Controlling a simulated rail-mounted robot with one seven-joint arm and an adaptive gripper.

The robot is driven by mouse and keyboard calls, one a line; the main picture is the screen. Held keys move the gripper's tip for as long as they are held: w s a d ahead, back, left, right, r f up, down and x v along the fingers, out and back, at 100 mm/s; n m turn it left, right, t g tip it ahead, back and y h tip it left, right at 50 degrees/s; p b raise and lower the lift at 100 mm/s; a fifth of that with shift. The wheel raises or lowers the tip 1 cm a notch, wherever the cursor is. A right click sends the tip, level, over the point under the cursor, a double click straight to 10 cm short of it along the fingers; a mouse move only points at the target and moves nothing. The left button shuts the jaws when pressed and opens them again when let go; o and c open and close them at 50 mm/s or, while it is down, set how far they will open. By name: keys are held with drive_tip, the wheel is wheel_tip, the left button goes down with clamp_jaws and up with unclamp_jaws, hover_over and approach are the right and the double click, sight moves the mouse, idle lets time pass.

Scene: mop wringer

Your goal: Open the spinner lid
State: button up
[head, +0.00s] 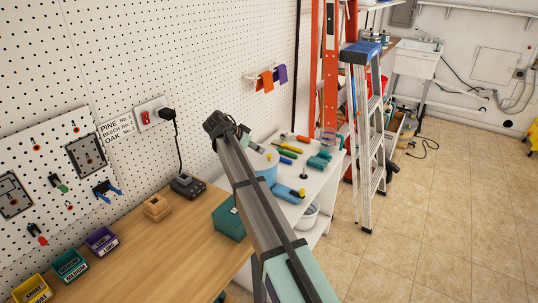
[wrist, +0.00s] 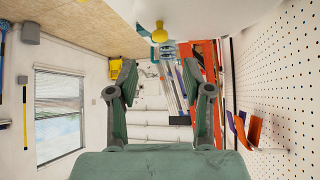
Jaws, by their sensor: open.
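The spinner lid cannot be made out in either view. A yellow object (head: 533,134), possibly the mop bucket with the wringer, is cut off by the right edge of the head view. A small yellow patch (wrist: 115,68) beside the left finger in the wrist view may be the same object. My gripper (wrist: 159,80) is open in the wrist view, its two green-grey fingers apart with nothing between them. It touches nothing that I can see. In the head view my arm crosses the middle over the benches, and I cannot clearly pick out the fingers.
A wooden bench (head: 150,250) runs along the pegboard (head: 225,50) on the left. A white work table (head: 318,178) holds several tools. An orange ladder (head: 330,60) and a blue-topped stepladder (head: 365,120) stand beyond. The tiled floor (head: 450,200) on the right is clear. The wrist view appears upside down.

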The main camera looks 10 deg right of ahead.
sight(269, 155)
drive_tip(key=p+x, duration=0.2)
drive_tip(key=x, duration=0.8)
drive_tip(key=shift+d+f, duration=0.15)
drive_tip(key=shift+f, duration=0.1)
clamp_jaws()
